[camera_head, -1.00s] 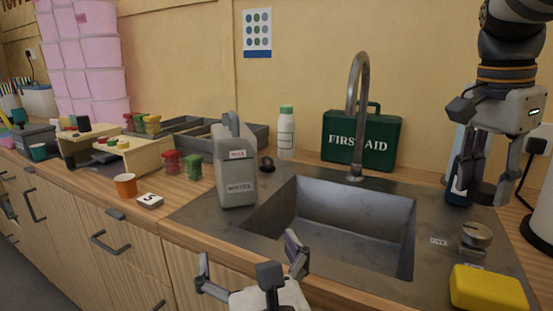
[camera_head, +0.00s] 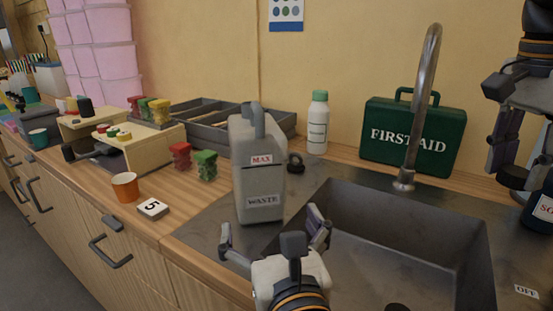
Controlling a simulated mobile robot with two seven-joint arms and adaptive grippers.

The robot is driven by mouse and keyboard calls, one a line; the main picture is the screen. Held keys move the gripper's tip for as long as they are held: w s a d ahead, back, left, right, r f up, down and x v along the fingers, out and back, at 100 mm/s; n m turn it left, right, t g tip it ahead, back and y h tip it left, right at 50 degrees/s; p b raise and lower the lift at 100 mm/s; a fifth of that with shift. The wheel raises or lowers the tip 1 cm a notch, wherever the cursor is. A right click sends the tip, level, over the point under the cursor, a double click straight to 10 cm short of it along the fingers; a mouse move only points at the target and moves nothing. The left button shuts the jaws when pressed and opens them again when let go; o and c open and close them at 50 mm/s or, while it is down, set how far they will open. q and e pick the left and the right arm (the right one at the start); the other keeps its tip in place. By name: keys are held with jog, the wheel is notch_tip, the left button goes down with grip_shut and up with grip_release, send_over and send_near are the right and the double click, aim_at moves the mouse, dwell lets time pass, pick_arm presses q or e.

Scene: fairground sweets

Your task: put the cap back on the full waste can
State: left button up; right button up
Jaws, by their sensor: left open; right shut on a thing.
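The grey waste can (camera_head: 258,185) stands upright on the counter left of the sink, with MAX and WASTE labels and a handle on top. I cannot make out its mouth. A small black round piece, possibly the cap (camera_head: 295,164), lies behind the can to its right. My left gripper (camera_head: 272,232) is open and empty, in front of the can and low in the view. My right gripper (camera_head: 508,150) is at the right edge, shut on what seems to be a dark bottle (camera_head: 541,212); the grip itself is partly hidden.
The sink (camera_head: 400,230) and tap (camera_head: 425,90) are right of the can. A white bottle (camera_head: 318,125) and green first aid case (camera_head: 412,138) stand behind. An orange cup (camera_head: 125,187), number 5 block (camera_head: 152,208) and red and green sweets (camera_head: 206,165) are left.

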aim_at(263, 200)
jog(key=shift+s, duration=0.1)
pick_arm(q)
jog(key=shift+w+a+r, duration=0.15)
jog(key=shift+w, duration=0.5)
jog(key=shift+w+a+r, duration=0.15)
jog(key=shift+w, duration=0.45)
pick_arm(e)
jog(key=shift+s+r, duration=0.15)
jog(key=shift+r, duration=0.25)
pick_arm(q)
jog(key=w, duration=0.1)
jog(key=w+f+b, duration=0.1)
jog(key=w+b, duration=0.1)
jog(key=shift+w+a+f, duration=0.2)
jog(key=shift+w+f, duration=0.15)
jog(key=shift+w, duration=0.05)
jog(key=shift+w+r+b, duration=0.2)
jog(key=shift+b, duration=0.15)
jog(key=shift+r, duration=0.35)
jog(key=shift+w+a+f+b, duration=0.15)
jog(key=shift+w+f+b, duration=0.35)
jog(key=shift+w+b, duration=0.3)
jog(key=w, duration=0.2)
jog(key=shift+w+a+r, duration=0.25)
jog(key=shift+w+r, duration=0.2)
jog(key=shift+w, duration=0.25)
pick_arm(e)
jog(key=w+f+g, duration=0.2)
jog(key=w+f, duration=0.1)
jog(key=f, duration=1)
